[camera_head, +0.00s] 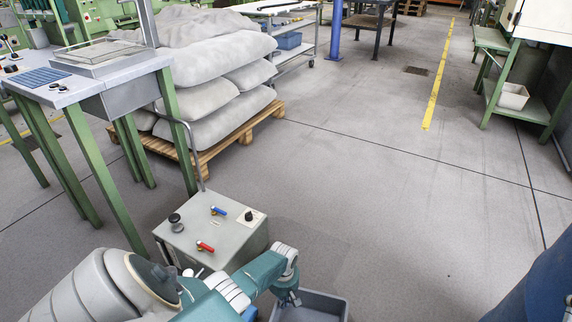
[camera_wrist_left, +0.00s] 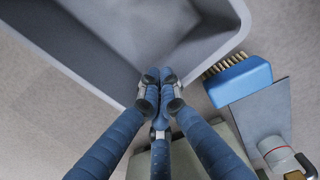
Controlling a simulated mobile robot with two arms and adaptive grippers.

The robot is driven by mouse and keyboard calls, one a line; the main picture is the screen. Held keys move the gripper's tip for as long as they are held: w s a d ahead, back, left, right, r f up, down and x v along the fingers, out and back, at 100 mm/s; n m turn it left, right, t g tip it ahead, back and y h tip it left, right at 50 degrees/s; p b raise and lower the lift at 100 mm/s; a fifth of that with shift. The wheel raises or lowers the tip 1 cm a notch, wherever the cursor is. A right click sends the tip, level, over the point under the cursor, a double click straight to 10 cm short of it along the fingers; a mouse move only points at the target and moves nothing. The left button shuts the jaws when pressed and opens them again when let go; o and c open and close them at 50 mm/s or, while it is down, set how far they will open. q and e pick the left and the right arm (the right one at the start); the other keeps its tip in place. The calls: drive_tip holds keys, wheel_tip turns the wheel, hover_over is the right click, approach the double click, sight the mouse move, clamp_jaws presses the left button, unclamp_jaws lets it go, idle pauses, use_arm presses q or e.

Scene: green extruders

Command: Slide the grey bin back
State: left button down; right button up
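The grey bin (camera_head: 330,303) is an open, flat-walled box on the floor at the bottom of the head view, cut off by the frame edge. In the left wrist view the bin (camera_wrist_left: 190,25) fills the upper left, and its inside looks empty. My left gripper (camera_head: 289,299) reaches down at the bin's rim. In the left wrist view its fingers (camera_wrist_left: 160,88) are drawn close together at the near corner of the rim, with the rim between them. The exact contact is partly hidden by the fingertips. My right gripper is in neither view.
A grey control box (camera_head: 205,245) with red and blue valves stands left of the bin. A blue brush (camera_wrist_left: 238,80) lies beside the bin. Sacks on a pallet (camera_head: 245,130) and a green-legged table (camera_head: 85,170) stand farther back. A blue object (camera_head: 540,285) is at right. Floor beyond the bin is open.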

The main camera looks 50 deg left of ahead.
use_arm(q)
wheel_tip(320, 180, up, 10)
idle(0.6)
drive_tip(key=shift+s, duration=0.15)
